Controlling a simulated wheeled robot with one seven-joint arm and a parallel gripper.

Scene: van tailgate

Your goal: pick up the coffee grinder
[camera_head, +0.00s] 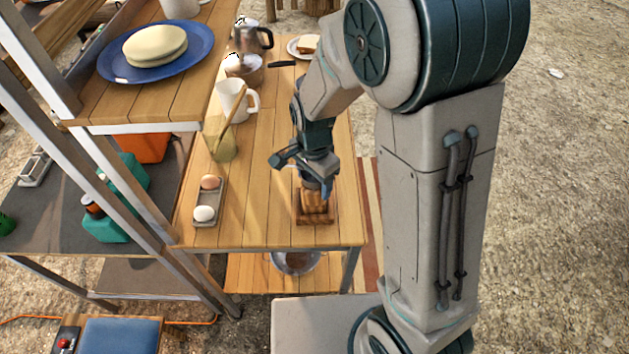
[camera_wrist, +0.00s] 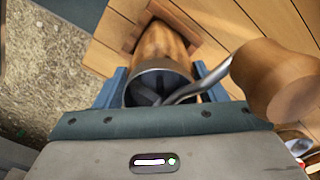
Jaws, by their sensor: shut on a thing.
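The coffee grinder (camera_head: 314,206) is a wooden body on a square base, standing near the front right of the wooden table (camera_head: 265,232). In the wrist view the grinder (camera_wrist: 163,50) shows its wooden body, a dark metal bowl on top, and a curved metal crank with a large wooden knob (camera_wrist: 278,78). My gripper (camera_head: 318,184) reaches down from above. Its blue fingers (camera_wrist: 162,90) lie on both sides of the metal bowl and are shut on the grinder. Whether the base still touches the table is hard to tell.
An egg tray (camera_head: 207,212) with two eggs lies left of the grinder. A glass jar (camera_head: 221,145), a white mug (camera_head: 236,100) and a kettle (camera_head: 250,37) stand farther back. A shelf with a blue plate (camera_head: 124,68) overhangs the left side. A bowl (camera_head: 296,263) sits below.

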